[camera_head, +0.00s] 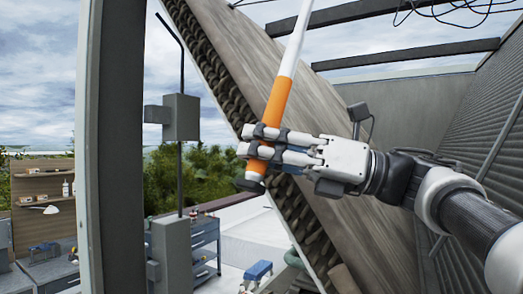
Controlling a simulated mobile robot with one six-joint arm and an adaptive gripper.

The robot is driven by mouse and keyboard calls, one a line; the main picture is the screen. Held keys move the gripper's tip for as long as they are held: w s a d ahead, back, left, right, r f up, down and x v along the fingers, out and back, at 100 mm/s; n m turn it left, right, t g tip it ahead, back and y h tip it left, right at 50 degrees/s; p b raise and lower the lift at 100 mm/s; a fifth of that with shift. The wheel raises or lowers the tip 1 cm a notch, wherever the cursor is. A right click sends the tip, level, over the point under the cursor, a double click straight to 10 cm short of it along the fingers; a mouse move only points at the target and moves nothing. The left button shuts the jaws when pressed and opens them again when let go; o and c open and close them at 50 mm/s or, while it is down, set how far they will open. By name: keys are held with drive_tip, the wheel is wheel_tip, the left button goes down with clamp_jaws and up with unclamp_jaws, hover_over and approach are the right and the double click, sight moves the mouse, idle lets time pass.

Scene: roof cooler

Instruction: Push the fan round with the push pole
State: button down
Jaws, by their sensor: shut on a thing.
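The push pole (275,103) is white with an orange grip section and a dark end cap. It stands tilted, its top leaning right and running out of the upper edge of the picture. My gripper (255,144) is shut around the orange section near its lower end, with the dark cap just below the fingers. My arm reaches in from the right. No fan can be made out in this view, and the pole's far end is out of frame.
A large slanted panel (350,200) with a dark ribbed edge stands close behind my gripper. A dark upright post (112,150) is on the left. Behind are a grey box on a pole (181,118), a shelved workbench (40,195) and a blue drawer cabinet (205,245). Beams cross overhead.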

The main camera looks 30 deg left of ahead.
drive_tip(key=s+a+f+b, duration=0.1)
drive_tip(key=s+f+b, duration=0.3)
drive_tip(key=f+b, duration=0.5)
drive_tip(key=b, duration=0.3)
drive_tip(key=shift+a+f, duration=0.2)
drive_tip(key=shift+f, duration=0.1)
